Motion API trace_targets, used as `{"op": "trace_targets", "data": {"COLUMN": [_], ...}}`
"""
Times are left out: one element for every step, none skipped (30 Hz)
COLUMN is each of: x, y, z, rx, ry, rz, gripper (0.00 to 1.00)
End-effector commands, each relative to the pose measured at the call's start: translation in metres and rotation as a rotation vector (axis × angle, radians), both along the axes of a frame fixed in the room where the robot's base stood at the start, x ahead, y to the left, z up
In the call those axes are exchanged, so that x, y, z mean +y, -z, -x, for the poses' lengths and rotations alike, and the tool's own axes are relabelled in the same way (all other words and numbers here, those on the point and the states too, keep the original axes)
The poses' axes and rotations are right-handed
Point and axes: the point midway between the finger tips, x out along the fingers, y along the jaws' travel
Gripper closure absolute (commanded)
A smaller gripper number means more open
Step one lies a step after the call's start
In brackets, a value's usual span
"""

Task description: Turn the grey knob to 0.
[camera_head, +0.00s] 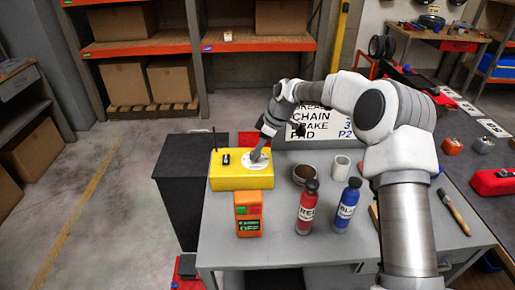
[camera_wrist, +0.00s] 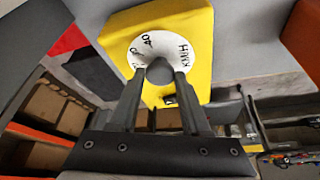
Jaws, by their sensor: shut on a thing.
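A yellow box (camera_head: 241,177) stands on the grey table, with a white round dial (camera_head: 247,168) on its top. In the wrist view the dial (camera_wrist: 184,47) shows "40", "KM/H" and another marking partly cut off by my finger. The grey knob (camera_wrist: 160,70) sits at the middle of the dial, between my fingertips. My gripper (camera_wrist: 159,77) is shut on it; it also shows over the box in the head view (camera_head: 257,155). I cannot see a pointer on the knob or the 0 mark.
A small black part (camera_head: 226,159) is on the box top. An orange device (camera_head: 248,214), a red bottle (camera_head: 307,206), a blue bottle (camera_head: 346,205), a brown bowl (camera_head: 304,174) and a white cup (camera_head: 341,167) stand nearby. A sign (camera_head: 318,128) stands behind.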

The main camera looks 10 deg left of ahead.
Motion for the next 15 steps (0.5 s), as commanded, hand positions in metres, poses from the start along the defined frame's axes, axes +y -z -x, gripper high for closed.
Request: {"op": "trace_targets", "data": {"x": [-0.0002, -0.0004, -0.0002, -0.0001, -0.0001, -0.0003, -0.0003, -0.0003, -0.0001, -0.0001, -0.0001, 0.0000, -0.0001, -0.0001, 0.0000], "y": [-0.0017, -0.0018, -0.0015, -0.0017, -0.0020, -0.0014, -0.0014, -0.0017, -0.0014, -0.0013, -0.0012, -0.0012, -0.0013, -0.0011, -0.0007], "z": [-0.0015, -0.0018, -0.0019, -0.0020, -0.0025, -0.0024, -0.0029, -0.0029, -0.0030, -0.0032, -0.0031, -0.0033, -0.0035, -0.0035, -0.0034], "rx": [0.000, -0.001, 0.000, 0.000, -0.001, 0.000, -0.001, -0.001, -0.002, -0.001, -0.001, -0.001, -0.001, -0.002, -0.001], "ry": [-0.038, -0.064, -0.096, -0.119, -0.140, -0.169, -0.188, -0.208, -0.231, -0.247, -0.263, -0.280, -0.293, -0.304, -0.318], "rz": [-0.002, -0.001, -0.001, -0.001, -0.002, -0.001, -0.001, -0.001, -0.001, -0.001, 0.000, 0.000, 0.000, 0.000, 0.000], "gripper": [1.00, 1.00, 1.00, 1.00, 1.00, 1.00, 1.00, 1.00, 1.00, 1.00, 1.00, 1.00, 1.00, 1.00, 1.00]}}
